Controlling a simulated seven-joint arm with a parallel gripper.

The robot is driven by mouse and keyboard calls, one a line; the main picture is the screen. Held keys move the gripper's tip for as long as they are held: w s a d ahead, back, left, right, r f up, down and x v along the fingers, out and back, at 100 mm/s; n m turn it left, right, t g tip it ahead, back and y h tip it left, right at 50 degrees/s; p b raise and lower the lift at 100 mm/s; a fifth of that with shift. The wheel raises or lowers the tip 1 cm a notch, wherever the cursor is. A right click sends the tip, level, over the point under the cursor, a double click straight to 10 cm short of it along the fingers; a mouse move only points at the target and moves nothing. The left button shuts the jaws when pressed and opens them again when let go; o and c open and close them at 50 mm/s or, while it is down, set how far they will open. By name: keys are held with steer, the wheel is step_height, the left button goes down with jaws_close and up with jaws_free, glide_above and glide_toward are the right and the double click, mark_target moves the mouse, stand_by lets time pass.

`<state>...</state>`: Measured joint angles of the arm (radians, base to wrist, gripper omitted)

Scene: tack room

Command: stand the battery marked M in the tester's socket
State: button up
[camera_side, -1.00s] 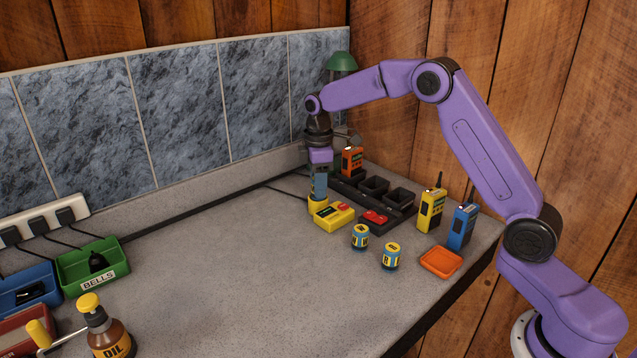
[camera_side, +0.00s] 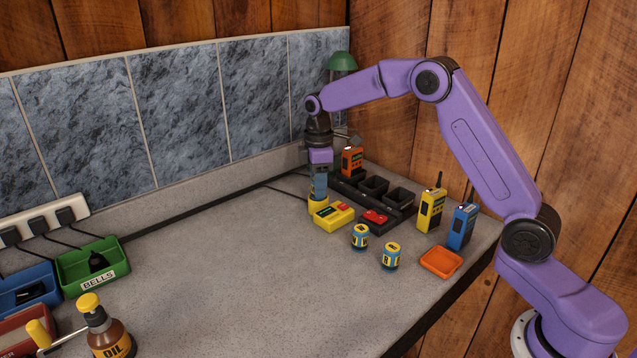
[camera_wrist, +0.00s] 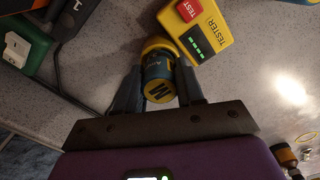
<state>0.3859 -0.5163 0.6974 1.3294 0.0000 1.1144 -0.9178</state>
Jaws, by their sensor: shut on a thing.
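The battery marked M (camera_wrist: 159,88) is upright between my gripper's fingers (camera_wrist: 158,92) in the wrist view, its M end facing the camera. A yellow ring, the tester's socket (camera_wrist: 157,46), shows around its far end. The yellow tester (camera_wrist: 207,32) has a red TEST button and a small display with green bars lit. In the side view my gripper (camera_side: 318,190) points straight down over the socket (camera_side: 317,206), at the left end of the tester (camera_side: 334,215). The fingers mostly hide the battery there. How deep it sits I cannot tell.
Two blue-and-yellow batteries (camera_side: 360,236) (camera_side: 391,256) stand in front of the tester. A black charger (camera_side: 374,187) with empty bays, an orange radio (camera_side: 352,160), yellow (camera_side: 431,210) and blue radios (camera_side: 462,227) and an orange tray (camera_side: 441,262) are to the right. The bench's middle is clear.

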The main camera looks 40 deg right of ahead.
steer(key=shift+f, duration=0.55)
steer(key=o, duration=0.8)
steer(key=shift+r, duration=5.5)
